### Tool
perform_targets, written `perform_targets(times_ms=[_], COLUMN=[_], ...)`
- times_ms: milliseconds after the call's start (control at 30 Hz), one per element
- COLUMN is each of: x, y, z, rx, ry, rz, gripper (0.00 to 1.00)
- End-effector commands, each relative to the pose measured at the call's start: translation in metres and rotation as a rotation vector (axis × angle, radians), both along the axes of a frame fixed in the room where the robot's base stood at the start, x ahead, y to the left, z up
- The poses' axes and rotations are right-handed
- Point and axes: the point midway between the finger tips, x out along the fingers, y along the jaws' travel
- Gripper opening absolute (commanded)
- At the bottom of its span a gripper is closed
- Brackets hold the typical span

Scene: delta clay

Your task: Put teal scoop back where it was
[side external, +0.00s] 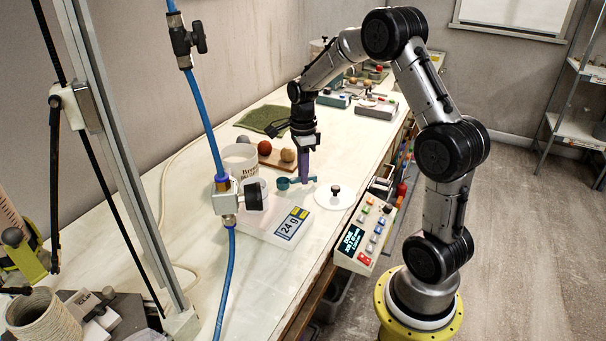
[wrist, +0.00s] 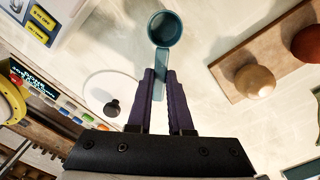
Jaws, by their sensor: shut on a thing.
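The teal scoop (side external: 283,183) shows in the side view low over the bench, with its round cup pointing left. In the wrist view the scoop (wrist: 165,30) has its open cup at the top centre, and the cup looks empty. My gripper (side external: 306,181) points down and is shut on the scoop's handle. In the wrist view the purple fingers of my gripper (wrist: 160,76) lie either side of the handle. I cannot tell whether the scoop touches the bench.
A wooden board (side external: 276,164) with balls is behind. Bare bench surrounds the scoop.

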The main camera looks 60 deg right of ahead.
Motion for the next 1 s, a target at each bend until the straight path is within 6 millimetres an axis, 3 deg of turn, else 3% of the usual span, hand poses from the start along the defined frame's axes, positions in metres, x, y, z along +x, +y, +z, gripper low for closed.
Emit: perform_targets(times_ms=[467, 500, 633, 1000], x=[-0.0002, -0.0001, -0.0001, 0.0001], y=[0.0001, 0.0001, 0.0001, -0.0001], z=[-0.0101, -0.0102, -0.0100, -0.0066], rx=[0.000, -0.001, -0.001, -0.001], ry=[0.000, -0.001, -0.001, -0.002], rz=[0.000, 0.000, 0.000, 0.000], gripper=[0.00, 0.22, 0.45, 0.48])
